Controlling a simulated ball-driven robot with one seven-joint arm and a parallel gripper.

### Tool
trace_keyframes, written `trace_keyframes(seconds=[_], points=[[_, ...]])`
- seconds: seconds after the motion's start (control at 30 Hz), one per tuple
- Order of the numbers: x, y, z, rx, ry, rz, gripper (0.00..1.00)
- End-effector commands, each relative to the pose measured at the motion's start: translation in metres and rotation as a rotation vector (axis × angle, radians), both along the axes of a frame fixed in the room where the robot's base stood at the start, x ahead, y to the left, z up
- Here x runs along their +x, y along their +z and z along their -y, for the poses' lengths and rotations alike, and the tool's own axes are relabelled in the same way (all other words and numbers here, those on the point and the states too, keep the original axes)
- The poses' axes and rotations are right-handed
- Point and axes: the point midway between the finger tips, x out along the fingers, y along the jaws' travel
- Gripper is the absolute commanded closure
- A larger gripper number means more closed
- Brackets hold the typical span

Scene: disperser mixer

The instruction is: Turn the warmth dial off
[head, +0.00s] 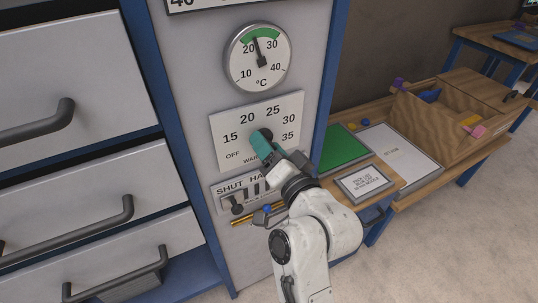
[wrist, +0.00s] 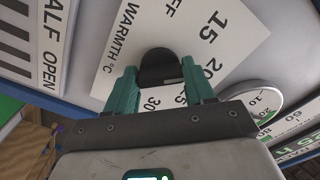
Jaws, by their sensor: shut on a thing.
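The warmth dial (head: 266,133) is a dark round knob on a white plate (head: 289,107) marked OFF, 15, 20, 25, 30 and 35. OFF is at the plate's lower left in the head view. My gripper (head: 262,145) is at the knob with teal fingers and hides much of it. In the wrist view the black knob (wrist: 160,66) sits between the two fingertips of my gripper (wrist: 160,80), which are shut on it. I cannot clearly tell which mark the knob points to.
A round °C gauge (head: 257,58) above has its needle between 20 and 30. A SHUT/HALF slider plate (head: 228,190) is just below. Grey drawers with bar handles (head: 100,225) stand left. A wooden bench (head: 415,183) with a green mat (head: 343,147) stands right.

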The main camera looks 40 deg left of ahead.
Motion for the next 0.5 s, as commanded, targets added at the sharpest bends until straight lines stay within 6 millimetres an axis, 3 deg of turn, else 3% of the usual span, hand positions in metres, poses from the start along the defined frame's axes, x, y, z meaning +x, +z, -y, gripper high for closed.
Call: trace_keyframes(seconds=[0.5], points=[[0.0008, -0.0067, 0.0004, -0.191, 0.001, 0.452, 0.77]])
